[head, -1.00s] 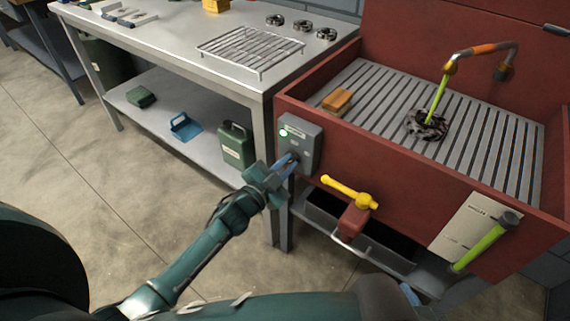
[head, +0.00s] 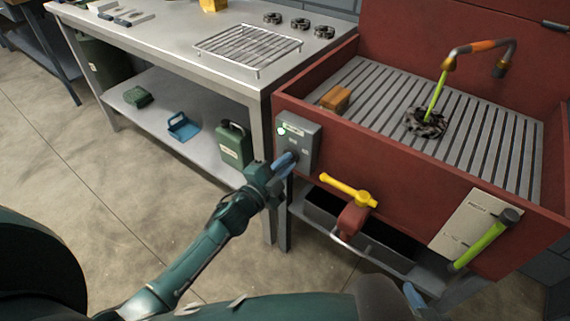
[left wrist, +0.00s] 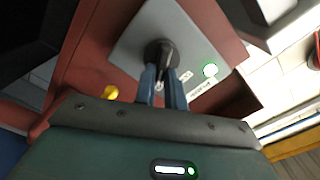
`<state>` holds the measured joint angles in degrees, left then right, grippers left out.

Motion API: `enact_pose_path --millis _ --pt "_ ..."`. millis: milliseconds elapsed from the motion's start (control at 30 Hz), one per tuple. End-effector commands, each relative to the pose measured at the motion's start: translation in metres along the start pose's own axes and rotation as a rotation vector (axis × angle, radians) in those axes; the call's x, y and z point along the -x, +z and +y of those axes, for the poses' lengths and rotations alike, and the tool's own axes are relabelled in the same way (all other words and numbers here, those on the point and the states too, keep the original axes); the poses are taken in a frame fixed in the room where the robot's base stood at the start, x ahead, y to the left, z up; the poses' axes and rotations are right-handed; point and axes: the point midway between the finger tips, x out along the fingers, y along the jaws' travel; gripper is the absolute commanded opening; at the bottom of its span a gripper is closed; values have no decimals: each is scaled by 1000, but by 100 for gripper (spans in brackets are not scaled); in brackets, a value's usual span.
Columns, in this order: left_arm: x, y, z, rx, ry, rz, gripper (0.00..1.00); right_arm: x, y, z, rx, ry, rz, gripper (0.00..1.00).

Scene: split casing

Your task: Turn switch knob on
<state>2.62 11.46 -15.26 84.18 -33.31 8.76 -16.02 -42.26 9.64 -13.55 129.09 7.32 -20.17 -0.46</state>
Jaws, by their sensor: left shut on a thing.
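A grey switch box (head: 307,131) is fixed to the front left of the red sink unit, with a lit green lamp (head: 281,131). In the left wrist view the box (left wrist: 140,45) shows tilted, with a dark round knob (left wrist: 161,53) and the glowing green lamp (left wrist: 210,70). My left gripper (head: 287,160) reaches up to the lower part of the box. In the left wrist view its blue fingers (left wrist: 163,85) are shut on the knob. The fingers hide part of the knob.
The red sink unit (head: 397,163) has a slatted floor. A yellow-handled red valve (head: 352,198) sticks out right of the box. A steel table (head: 170,58) with a wire rack stands left.

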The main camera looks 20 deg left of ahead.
Motion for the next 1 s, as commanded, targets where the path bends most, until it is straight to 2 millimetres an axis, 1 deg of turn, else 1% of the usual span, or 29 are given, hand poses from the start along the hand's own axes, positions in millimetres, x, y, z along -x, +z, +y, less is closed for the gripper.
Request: enact_pose_path --millis 167,200,433,667,767,867,1000 --pt "0 1 1 -4 2 -2 0 0 1 0 1 0 -1 36" --pt "0 1 1 -5 2 -2 15 -1 1 0 1 0 -1 36" --pt "0 0 0 -2 1 -1 34 -2 1 1 2 0 0 36" --pt "1 0 0 -1 1 -1 34 -2 1 1 2 0 0 36" --pt "6 1 1 -1 2 -2 34 -2 0 0 1 -1 -1 36" --pt "20 1 1 -1 3 -3 34 -2 0 0 0 -1 -2 36" --pt "50 0 1 -1 4 -2 34 -2 0 -1 -2 -4 -8 36"
